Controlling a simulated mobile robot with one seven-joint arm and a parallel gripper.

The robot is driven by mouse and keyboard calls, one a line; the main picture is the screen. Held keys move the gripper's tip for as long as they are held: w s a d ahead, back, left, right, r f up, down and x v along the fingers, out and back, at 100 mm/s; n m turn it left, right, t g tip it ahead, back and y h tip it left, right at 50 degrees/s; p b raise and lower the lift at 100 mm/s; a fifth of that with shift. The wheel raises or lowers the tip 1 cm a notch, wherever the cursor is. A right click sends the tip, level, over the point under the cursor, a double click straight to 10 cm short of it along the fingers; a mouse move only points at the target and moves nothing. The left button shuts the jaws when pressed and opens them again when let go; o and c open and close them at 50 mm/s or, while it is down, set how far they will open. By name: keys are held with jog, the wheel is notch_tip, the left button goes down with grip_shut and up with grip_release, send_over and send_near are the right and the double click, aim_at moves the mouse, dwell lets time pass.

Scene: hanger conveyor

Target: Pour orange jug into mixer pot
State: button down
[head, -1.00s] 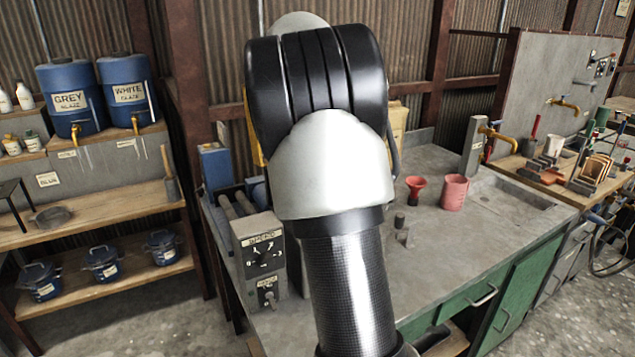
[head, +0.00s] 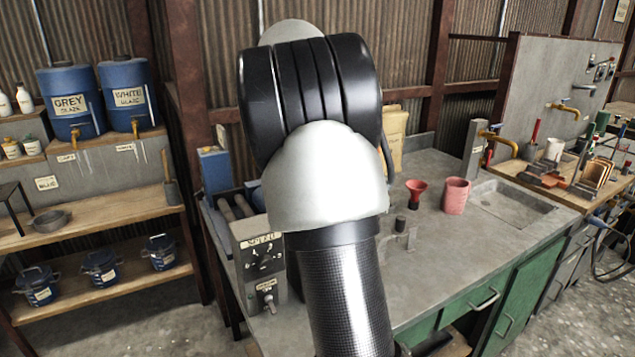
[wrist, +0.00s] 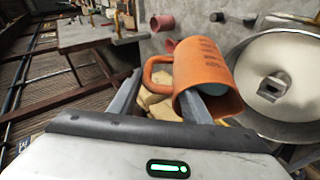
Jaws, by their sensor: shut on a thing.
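The orange jug (wrist: 203,62) shows in the wrist view, tilted, with its handle on the left and its open rim toward my gripper. My gripper (wrist: 162,100) is shut on the jug; the right finger overlaps the rim, and the exact grip is partly hidden. Something pale blue-grey shows inside the jug; I cannot tell what it is. The mixer pot (wrist: 252,105), a wide grey metal bowl with a fitting in its middle, is right beside the jug in the wrist view. In the head view my arm hides gripper, jug and pot.
A grey bench (head: 430,240) carries a red funnel (head: 416,192), a pink cup (head: 456,196) and a sink (head: 512,203). A control box (head: 262,262) with a dial stands at its left end. Blue drums (head: 70,105) and lidded buckets (head: 100,266) fill shelves at left.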

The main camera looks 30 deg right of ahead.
jog(key=shift+w+a+f+n+h+b, duration=0.15)
jog(key=shift+a+h+b, duration=0.3)
jog(key=shift+b, duration=1)
jog(key=shift+a+f+n+h+b, duration=0.2)
jog(key=shift+h+b, duration=0.35)
jog(key=shift+b, duration=0.85)
jog(key=shift+w+a+f+n+h+b, duration=0.15)
jog(key=shift+a+f+h+b, duration=0.3)
jog(key=shift+b, duration=1.2)
jog(key=shift+w+a+f+n+h+b, duration=0.15)
jog(key=shift+a+h+b, duration=0.5)
jog(key=shift+b, duration=1.05)
jog(key=shift+w+a+f+n+h+b, duration=0.2)
jog(key=shift+a+h+b, duration=0.3)
jog(key=shift+b, duration=1.15)
